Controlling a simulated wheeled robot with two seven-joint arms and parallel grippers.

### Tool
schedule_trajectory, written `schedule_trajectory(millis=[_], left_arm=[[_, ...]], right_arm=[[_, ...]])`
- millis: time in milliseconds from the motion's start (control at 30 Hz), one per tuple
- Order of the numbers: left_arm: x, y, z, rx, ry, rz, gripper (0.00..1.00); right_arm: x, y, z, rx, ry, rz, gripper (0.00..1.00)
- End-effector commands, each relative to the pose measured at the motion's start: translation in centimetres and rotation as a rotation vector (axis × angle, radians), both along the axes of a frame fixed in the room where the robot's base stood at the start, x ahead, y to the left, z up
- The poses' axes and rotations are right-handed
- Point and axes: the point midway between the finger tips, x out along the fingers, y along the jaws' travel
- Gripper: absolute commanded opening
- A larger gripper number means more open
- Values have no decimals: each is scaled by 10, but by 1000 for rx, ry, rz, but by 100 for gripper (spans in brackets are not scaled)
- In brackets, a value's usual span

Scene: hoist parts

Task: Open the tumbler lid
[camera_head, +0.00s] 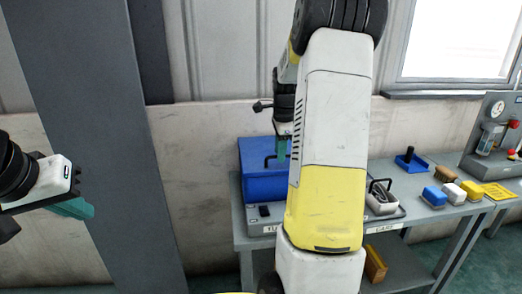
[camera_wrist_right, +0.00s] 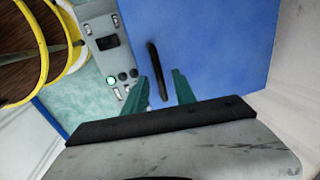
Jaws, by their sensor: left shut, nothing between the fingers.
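The tumbler is a blue box (camera_head: 258,185) on the grey bench, its blue lid closed on top with a black bar handle. The lid (camera_wrist_right: 215,50) fills much of the right wrist view, with the handle (camera_wrist_right: 153,62) on it. My right gripper (camera_head: 282,149) is just above the lid, near the handle; my arm hides part of the box. In the right wrist view its teal fingers (camera_wrist_right: 161,88) are apart, the handle's lower end lying between them, closer to the left finger. I see no grip on it. My left gripper (camera_head: 74,208) is shut and empty at the far left, away from the bench.
A grey control panel (camera_wrist_right: 108,40) with a switch and buttons adjoins the box. A caddy (camera_head: 382,198), a blue tray (camera_head: 411,163), a brush (camera_head: 445,173) and several small blocks stand on the bench's right. A grey column (camera_head: 95,120) stands between my left gripper and the bench.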

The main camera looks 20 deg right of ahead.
Motion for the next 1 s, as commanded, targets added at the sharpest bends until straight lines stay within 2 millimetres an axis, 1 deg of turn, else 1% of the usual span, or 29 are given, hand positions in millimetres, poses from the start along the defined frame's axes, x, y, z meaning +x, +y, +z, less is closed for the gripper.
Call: schedule_trajectory(millis=[67,100,167,200,267,1000], left_arm=[[0,0,0,0,0,0,0],[0,0,0,0,0,0,0],[0,0,0,0,0,0,0],[0,0,0,0,0,0,0],[0,0,0,0,0,0,0],[0,0,0,0,0,0,0]], right_arm=[[0,0,0,0,0,0,32],[0,0,0,0,0,0,30],[0,0,0,0,0,0,19],[0,0,0,0,0,0,11],[0,0,0,0,0,0,0],[0,0,1,0,-1,0,0]])
